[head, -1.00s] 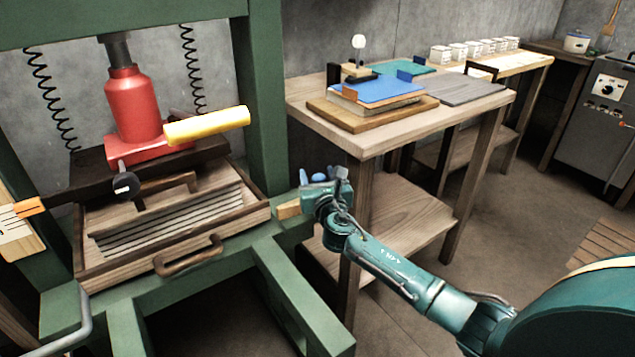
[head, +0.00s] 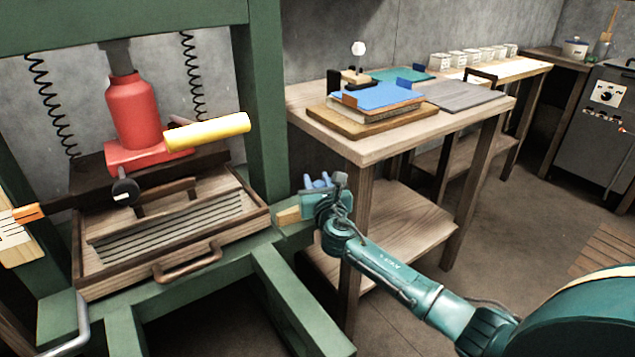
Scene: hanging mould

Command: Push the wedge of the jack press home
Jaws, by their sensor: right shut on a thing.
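The jack press has a green frame (head: 258,110) and a red jack (head: 132,110) with a yellow handle (head: 207,131). A small pale wooden wedge (head: 287,216) is at the right end of the press's green lower beam. My right gripper (head: 309,207) is shut on the wedge at its right end. The fingers partly hide the wedge, so I cannot tell how deep it sits. My left gripper is out of view.
A wooden tray (head: 262,215) with a front handle sits under the jack. A wooden workbench (head: 365,148) with blue and grey boards stands just behind my right gripper. Its leg is close to the gripper. The floor at the right is partly clear.

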